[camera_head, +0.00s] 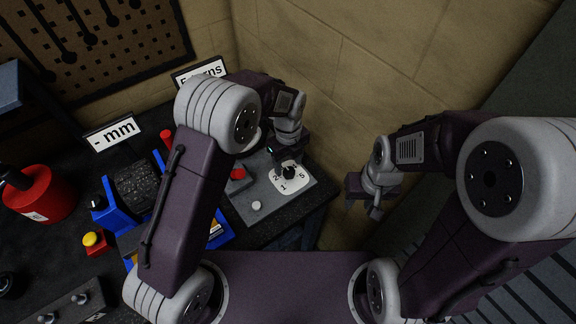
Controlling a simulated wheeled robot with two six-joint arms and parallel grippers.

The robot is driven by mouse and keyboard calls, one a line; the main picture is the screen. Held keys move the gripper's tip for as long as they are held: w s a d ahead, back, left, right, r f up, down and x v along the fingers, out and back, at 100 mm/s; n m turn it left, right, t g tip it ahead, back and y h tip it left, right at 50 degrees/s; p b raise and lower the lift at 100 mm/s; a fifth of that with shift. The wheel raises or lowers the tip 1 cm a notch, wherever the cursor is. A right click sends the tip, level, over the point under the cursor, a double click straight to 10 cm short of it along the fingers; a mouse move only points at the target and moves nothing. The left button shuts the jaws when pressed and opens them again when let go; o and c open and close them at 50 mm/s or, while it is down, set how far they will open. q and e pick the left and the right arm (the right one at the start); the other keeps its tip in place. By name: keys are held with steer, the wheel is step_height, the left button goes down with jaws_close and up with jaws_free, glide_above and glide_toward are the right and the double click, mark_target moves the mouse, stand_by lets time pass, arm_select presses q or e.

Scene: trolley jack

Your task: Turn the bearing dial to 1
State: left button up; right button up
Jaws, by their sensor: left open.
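The bearing dial is a black knob (291,174) on a white plate (284,187) with several numerals, among them 1, 2 and 5. The plate lies on a grey panel (246,205) at the bench corner. My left gripper (287,166) is open and points down right at the knob. It hides the far side of the knob, and I cannot tell whether the fingers touch it. The knob's exact setting is too small to read. My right gripper (375,211) hangs to the right, away from the bench, with nothing visible in it.
A blue device (118,207), a yellow-topped button (91,240) and a red canister (40,193) stand to the left. A brick wall (340,70) rises close behind the dial.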

mark_target(289, 174)
arm_select(q)
steer(key=shift+s+d+f, duration=0.1)
steer(key=shift+f, duration=0.65)
steer(key=shift+s+d+f, duration=0.1)
steer(key=shift+s+f, duration=0.1)
steer(key=shift+f, duration=0.35)
steer(key=shift+w, duration=0.15)
steer(key=shift+c, duration=1)
jaws_close()
arm_select(e)
steer(key=shift+s+d+r, duration=0.1)
steer(key=shift+s+r, duration=0.1)
steer(key=shift+r, duration=0.1)
